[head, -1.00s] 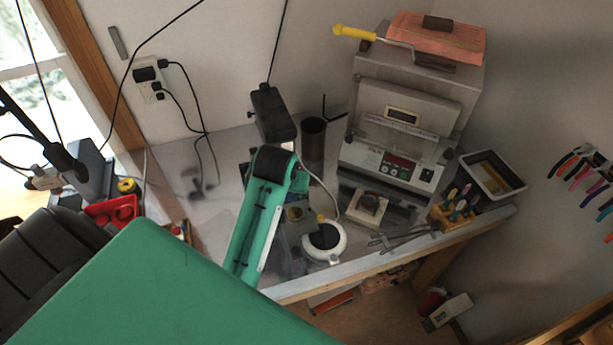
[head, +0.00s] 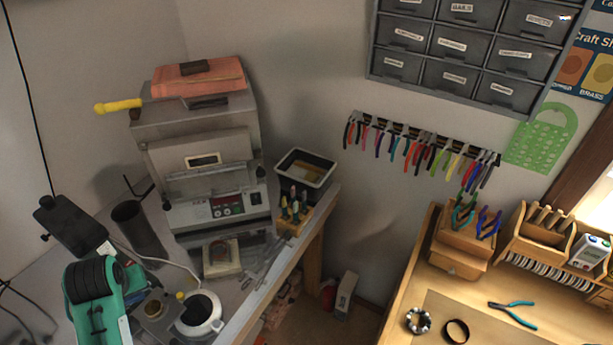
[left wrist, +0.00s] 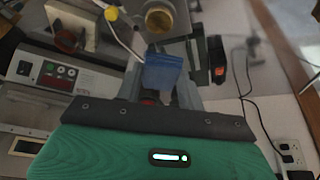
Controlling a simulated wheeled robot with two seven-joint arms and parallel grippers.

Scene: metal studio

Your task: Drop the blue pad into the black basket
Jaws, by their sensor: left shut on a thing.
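The blue pad (left wrist: 164,76) is held between the fingers of my left gripper (left wrist: 162,84), seen in the left wrist view above the bench. In the head view my green left arm is at the lower left. Its fingers and the pad cannot be made out there. A black rectangular tray-like basket (head: 300,181) with something yellowish inside stands at the back right corner of the bench, right of the grey machine. My left gripper is well to the left of it. My right gripper is not in view.
The grey machine (head: 217,207) carries an orange block (head: 198,78). Tools in a wooden holder (head: 290,222) stand before the basket. A wooden bench (head: 480,290) is at right.

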